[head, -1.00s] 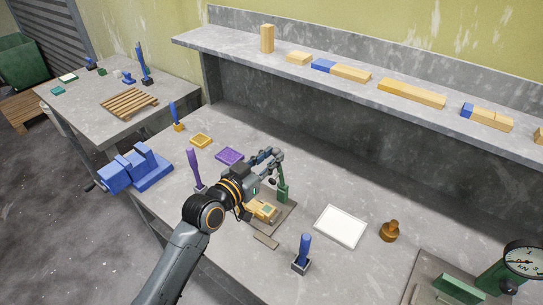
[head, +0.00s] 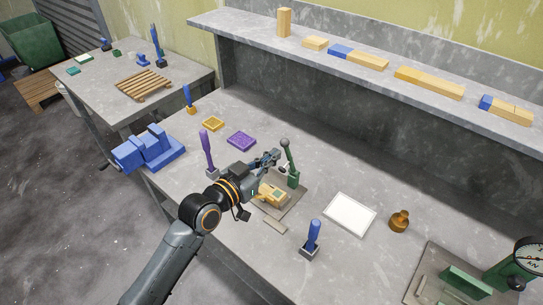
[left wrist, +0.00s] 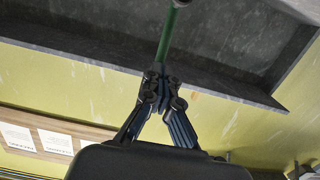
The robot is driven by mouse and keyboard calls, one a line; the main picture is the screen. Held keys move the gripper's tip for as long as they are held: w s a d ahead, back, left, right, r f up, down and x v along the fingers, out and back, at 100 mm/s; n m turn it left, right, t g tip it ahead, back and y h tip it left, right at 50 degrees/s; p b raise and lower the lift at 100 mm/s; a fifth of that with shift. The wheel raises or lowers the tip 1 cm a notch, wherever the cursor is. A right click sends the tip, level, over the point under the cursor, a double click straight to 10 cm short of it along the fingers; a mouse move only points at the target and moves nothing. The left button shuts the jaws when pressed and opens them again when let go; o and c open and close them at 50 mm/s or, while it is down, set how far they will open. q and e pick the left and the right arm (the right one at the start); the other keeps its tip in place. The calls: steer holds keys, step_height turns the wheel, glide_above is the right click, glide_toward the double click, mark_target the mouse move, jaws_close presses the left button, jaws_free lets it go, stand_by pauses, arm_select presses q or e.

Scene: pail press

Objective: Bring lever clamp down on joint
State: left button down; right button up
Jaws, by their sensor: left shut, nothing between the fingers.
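The lever clamp (head: 290,165) is green with a dark ball knob. Its lever stands nearly upright, leaning slightly left, at the back of a grey base plate (head: 291,206). The yellow wooden joint (head: 272,195) lies on the plate in front of the clamp, partly hidden by my wrist. My left gripper (head: 274,157) is shut and empty, just left of the lever below the knob. In the left wrist view the shut fingertips (left wrist: 163,80) overlap the lower end of the green lever (left wrist: 168,35); I cannot tell whether they touch. My right gripper is not in view.
A blue-handled tool (head: 312,238) stands in front, and a purple-handled one (head: 207,155) at left. A white panel (head: 349,213), a brown knobbed piece (head: 399,220) and a green gauge press (head: 510,268) are to the right. A blue vise (head: 148,150) sits at the left edge.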

arm_select(q)
steer(key=shift+a+f, duration=0.1)
steer(key=s, duration=0.1)
steer(key=s+a+f, duration=0.1)
steer(key=s+a+f+b, duration=0.1)
steer(key=shift+s+a, duration=0.25)
steer(key=shift+s, duration=0.05)
stand_by(0.4)
steer(key=c, duration=1.6)
jaws_free()
steer(key=shift+f, duration=0.1)
steer(key=v, duration=1.2)
